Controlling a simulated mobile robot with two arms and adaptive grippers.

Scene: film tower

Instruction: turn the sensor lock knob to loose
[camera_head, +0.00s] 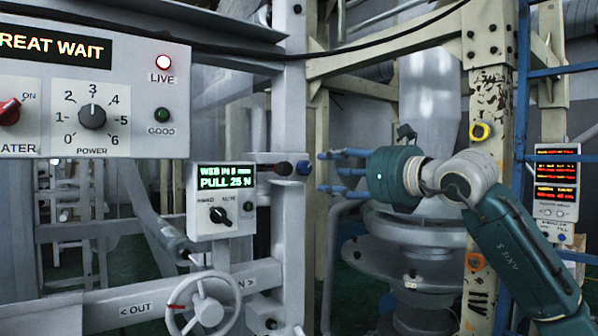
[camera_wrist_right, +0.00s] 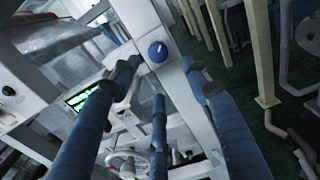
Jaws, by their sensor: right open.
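A round blue knob (camera_head: 304,168) sits on the pale upright post in the head view, just left of my right gripper's fingertips. I take it for the sensor lock knob, though I can read no label on it. In the right wrist view the blue knob (camera_wrist_right: 158,51) shows a short white pointer line and lies beyond the fingertips. My right gripper (camera_head: 325,171) is open and empty, its blue fingers spread and pointing at the post. The right gripper's fingers (camera_wrist_right: 160,88) appear apart from the knob. My left gripper is in neither view.
A small display box (camera_head: 221,199) reads "PULL 25 N". A dark rod end (camera_head: 284,168) is beside the blue knob. A handwheel (camera_head: 202,303) is below. A control panel (camera_head: 90,85) fills the upper left. A yellowish post (camera_head: 491,130) stands behind my right arm.

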